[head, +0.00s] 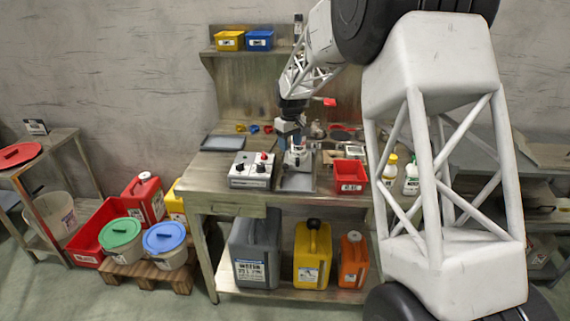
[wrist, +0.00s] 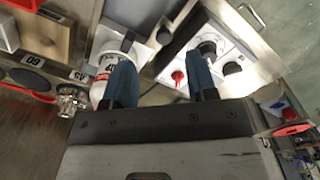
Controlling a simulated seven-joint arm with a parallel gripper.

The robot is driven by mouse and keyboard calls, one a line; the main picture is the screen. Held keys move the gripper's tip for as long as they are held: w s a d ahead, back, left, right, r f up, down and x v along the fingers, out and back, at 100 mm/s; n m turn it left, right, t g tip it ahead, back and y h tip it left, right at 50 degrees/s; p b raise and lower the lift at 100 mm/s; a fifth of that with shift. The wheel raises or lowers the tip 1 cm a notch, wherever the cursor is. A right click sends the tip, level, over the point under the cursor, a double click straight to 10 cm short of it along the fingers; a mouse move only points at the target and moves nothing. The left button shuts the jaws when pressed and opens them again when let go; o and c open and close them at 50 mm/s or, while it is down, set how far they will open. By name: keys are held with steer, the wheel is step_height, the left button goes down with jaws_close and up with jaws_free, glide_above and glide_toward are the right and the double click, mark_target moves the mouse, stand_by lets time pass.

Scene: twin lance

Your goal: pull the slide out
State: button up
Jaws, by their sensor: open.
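My gripper (wrist: 162,72) is open, its two blue fingers apart with nothing held between them. In the head view my gripper (head: 290,136) points down over the middle of the workbench. Below it is a small upright device with a white cylindrical part (wrist: 104,72), partly hidden behind one finger in the wrist view. It stands on a metal plate (head: 296,183). I cannot tell for sure which part is the slide. A drawer-like front (head: 226,208) is under the bench top at the left, and a thin metal handle (wrist: 252,15) shows in the wrist view.
A white control box (head: 250,171) with black knobs and a red knob (wrist: 178,77) stands left of the device. A red bin (head: 350,176) stands to its right. A dark flat panel (head: 222,143) lies at the back left.

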mark_target(285, 164)
steer(key=shift+w+a+f, duration=1.05)
steer(key=shift+f, duration=0.1)
steer(key=shift+f, duration=0.1)
steer(key=shift+f, duration=3.8)
jaws_close()
